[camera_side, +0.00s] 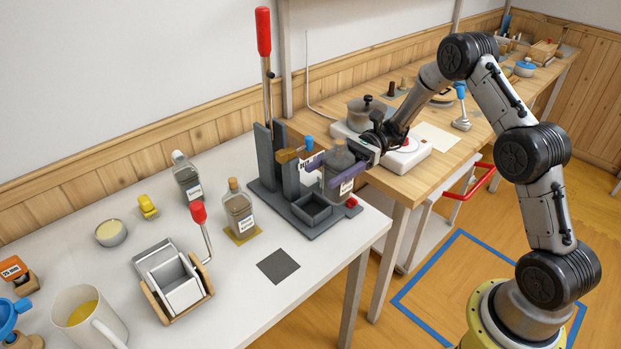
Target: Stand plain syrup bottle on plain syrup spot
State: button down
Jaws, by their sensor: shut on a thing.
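My gripper (321,172), with purple fingers, is shut on a labelled clear glass bottle (346,186). The bottle is upright at the right side of a dark grey lever stand. Whether its base touches the stand is hard to tell. A corked bottle (239,213) with a white label stands upright on a yellow spot (244,237). A dark grey square spot (278,266) lies bare on the white table. The labels are too small to read, so I cannot tell which bottle is the plain syrup.
The lever stand (267,170) has a tall red-handled lever and an open square tray (312,208). A wooden-sided press (172,281) with a red-knobbed lever (199,212) stands left of the grey spot. A mug (88,318) is at front left. The table's front edge is clear.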

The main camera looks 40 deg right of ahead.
jog(key=s+d+r, duration=0.1)
jog(key=s+r, duration=0.2)
jog(key=s, duration=0.4)
jog(key=w+a, duration=0.1)
jog(key=w, duration=0.1)
jog(key=w+a+f+m+t, duration=0.1)
jog(key=w, duration=0.1)
jog(key=w+t, duration=0.1)
jog(key=w, duration=0.1)
jog(key=shift+a+f, duration=0.35)
jog(key=shift+a, duration=0.05)
jog(key=w+a+f+g, duration=0.1)
jog(key=a+f, duration=0.1)
jog(key=a, duration=0.5)
jog(key=a+f+n+g, duration=0.1)
jog(key=a+f, duration=0.2)
jog(key=a, duration=0.5)
jog(key=shift+w+f, duration=0.15)
jog(key=shift+w, duration=0.2)
jog(key=shift+a+f, duration=0.1)
jog(key=shift+f, duration=2.8)
jog(key=shift+f, duration=0.65)
